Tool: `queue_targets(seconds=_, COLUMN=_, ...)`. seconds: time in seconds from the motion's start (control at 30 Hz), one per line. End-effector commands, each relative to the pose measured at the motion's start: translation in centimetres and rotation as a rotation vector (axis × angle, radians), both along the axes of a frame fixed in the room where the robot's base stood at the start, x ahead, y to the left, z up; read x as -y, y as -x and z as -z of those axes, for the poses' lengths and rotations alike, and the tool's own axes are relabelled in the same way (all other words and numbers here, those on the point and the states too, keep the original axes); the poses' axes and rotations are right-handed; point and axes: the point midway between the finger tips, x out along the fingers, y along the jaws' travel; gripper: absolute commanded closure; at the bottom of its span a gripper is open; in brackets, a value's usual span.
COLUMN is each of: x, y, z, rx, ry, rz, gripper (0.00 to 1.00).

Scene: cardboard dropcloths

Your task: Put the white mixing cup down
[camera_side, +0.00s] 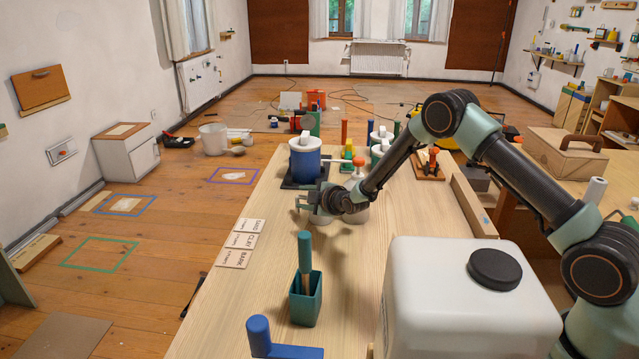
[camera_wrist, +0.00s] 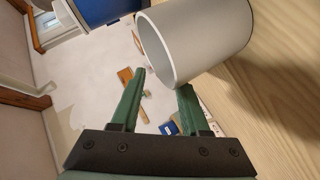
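My gripper (camera_side: 309,201) is above the light wooden table in the side view, its fingers pointing left. In the wrist view my gripper (camera_wrist: 163,84) has its two green fingers apart, with nothing between them. A plain pale grey-white cup (camera_wrist: 212,38) is close beyond the fingertips, toward the upper right, its mouth facing lower left in that tilted view. The right fingertip overlaps its rim; I cannot tell whether they touch. In the side view a pale cup (camera_side: 358,214) shows under my wrist, partly hidden by it, and appears to stand on the table.
A blue can (camera_side: 305,163) stands on a dark mat just behind my gripper. A green holder (camera_side: 305,298), a blue tool (camera_side: 262,338) and a large white canister (camera_side: 455,310) stand nearer. Labelled cards (camera_side: 241,243) lie at the left edge. The table's middle is clear.

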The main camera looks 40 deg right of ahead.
Motion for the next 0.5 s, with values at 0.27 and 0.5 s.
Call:
queue_targets(seconds=0.27, x=-0.1, y=1.4, z=-0.9, rx=-0.001, ry=0.000, rz=0.000, gripper=0.55)
queue_targets(seconds=0.5, x=-0.3, y=4.6, z=-2.3, rx=0.000, ry=0.000, rz=0.000, gripper=0.55)
